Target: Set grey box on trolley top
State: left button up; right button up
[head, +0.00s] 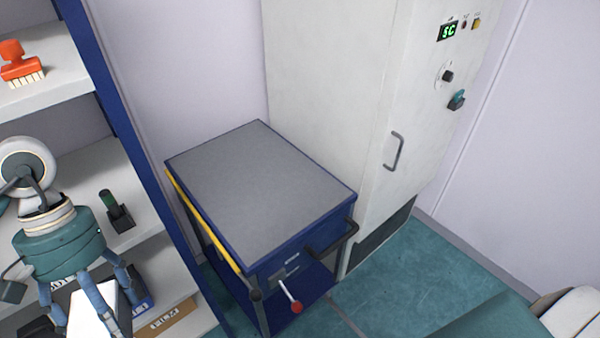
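The trolley (258,195) stands against the cabinet, with a flat grey top in a blue frame that is bare. My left gripper (92,308) is at the lower left, pointing down in front of the shelves, left of the trolley. Its blue-grey fingers are spread, and a bright white surface shows between them. I cannot tell whether this surface is held or lies behind the fingers. I cannot make out a grey box for certain. The fingertips are near the bottom edge of the picture. My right gripper is not in view.
A shelf unit (116,100) with a blue post fills the left side, bearing a red-handled brush (20,62) and a dark holder (117,212). A tall white cabinet (330,90) stands behind the trolley. A black handle (335,240) and red-knobbed lever (295,306) project from the trolley's front.

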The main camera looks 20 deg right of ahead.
aim_at(279, 200)
jog(key=i+l+z, duration=0.1)
jog(key=l, duration=0.3)
jog(key=i+l+z, duration=0.1)
jog(key=l, duration=0.25)
jog(key=i+l+z, duration=0.1)
jog(key=l, duration=0.25)
jog(key=i+l+z, duration=0.1)
jog(key=l, duration=0.25)
jog(key=i+l, duration=0.15)
jog(key=l, duration=0.2)
jog(key=z, duration=0.05)
